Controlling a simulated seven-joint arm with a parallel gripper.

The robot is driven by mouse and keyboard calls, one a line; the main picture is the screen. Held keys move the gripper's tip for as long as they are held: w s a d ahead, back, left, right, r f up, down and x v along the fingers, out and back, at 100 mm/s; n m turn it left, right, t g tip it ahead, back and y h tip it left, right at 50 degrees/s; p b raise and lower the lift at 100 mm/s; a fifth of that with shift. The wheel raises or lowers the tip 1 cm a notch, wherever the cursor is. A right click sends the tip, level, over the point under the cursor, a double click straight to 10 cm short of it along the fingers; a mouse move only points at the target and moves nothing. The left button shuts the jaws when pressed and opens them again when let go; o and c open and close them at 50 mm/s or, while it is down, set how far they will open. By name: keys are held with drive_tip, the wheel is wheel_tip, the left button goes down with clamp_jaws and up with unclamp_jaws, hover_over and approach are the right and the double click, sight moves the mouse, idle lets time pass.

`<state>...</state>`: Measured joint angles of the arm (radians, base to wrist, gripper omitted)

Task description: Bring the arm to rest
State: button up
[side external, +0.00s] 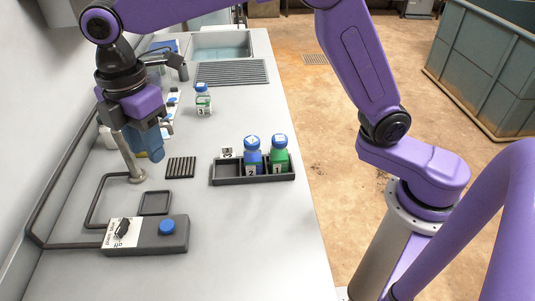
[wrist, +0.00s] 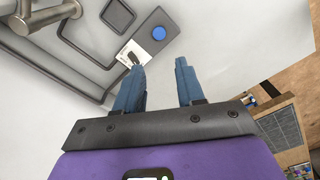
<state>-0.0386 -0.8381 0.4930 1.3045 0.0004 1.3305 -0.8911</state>
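My gripper (side external: 153,152) hangs over the left part of the counter, near the wall, with its blue fingers pointing down. In the wrist view my gripper (wrist: 159,68) has its two fingers apart and nothing shows between them. In the side view the fingers are beside a metal pipe post (side external: 128,158); I cannot tell whether they touch. The control box (side external: 150,246) with a dial and a blue button (side external: 167,226) stands nearer the camera. The box's blue button (wrist: 158,33) also shows beyond the fingers in the wrist view.
A black tray (side external: 255,180) holds a blue bottle (side external: 252,157) and a green bottle (side external: 280,153); its left compartment looks empty. Another blue-capped bottle (side external: 203,101) stands farther back. A ribbed black block (side external: 181,167) lies by the gripper. The counter's front right is clear.

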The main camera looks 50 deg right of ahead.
drive_tip(key=s+d+f+m, duration=0.3)
drive_tip(key=s+d, duration=0.9)
drive_tip(key=d, duration=0.2)
drive_tip(key=s+d+f+m, duration=0.3)
drive_tip(key=s+d+m, duration=0.1)
drive_tip(key=s+d, duration=0.8)
drive_tip(key=shift+s+d+m, duration=0.3)
drive_tip(key=shift+d, duration=0.9)
